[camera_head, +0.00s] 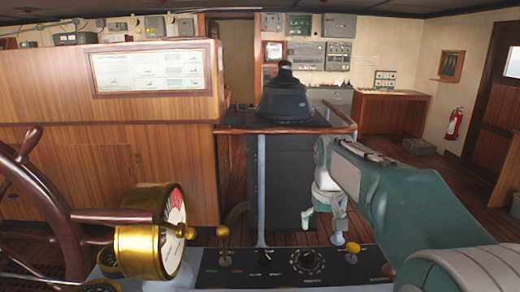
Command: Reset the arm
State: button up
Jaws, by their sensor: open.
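My arm, with teal-green and grey links, reaches in from the lower right of the head view and bends down near the middle. My gripper (322,226) hangs at the arm's far end, fingers pointing down. It is open, and nothing shows between its fingers. It appears in front of the dark pedestal (283,190), above the back edge of the control panel (290,266) in the picture. I cannot tell the exact gap to either one.
A brass gauge (150,232) and a wooden ship's wheel (48,205) stand at the left. A black domed instrument (285,98) tops the pedestal, with a wooden rail (338,116) around it.

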jog(key=s, duration=0.5)
jog(key=s+r+t, duration=0.1)
jog(key=s, duration=0.4)
jog(key=s+t, duration=0.1)
jog(key=s, duration=0.4)
jog(key=shift+s+r+m, duration=0.15)
jog(key=shift+r+m, duration=0.15)
jog(key=shift+r, duration=0.1)
jog(key=s+f+t, duration=0.2)
jog(key=s+f, duration=0.3)
jog(key=s, duration=0.6)
jog(key=shift+s+f, duration=0.2)
jog(key=shift+f, duration=0.1)
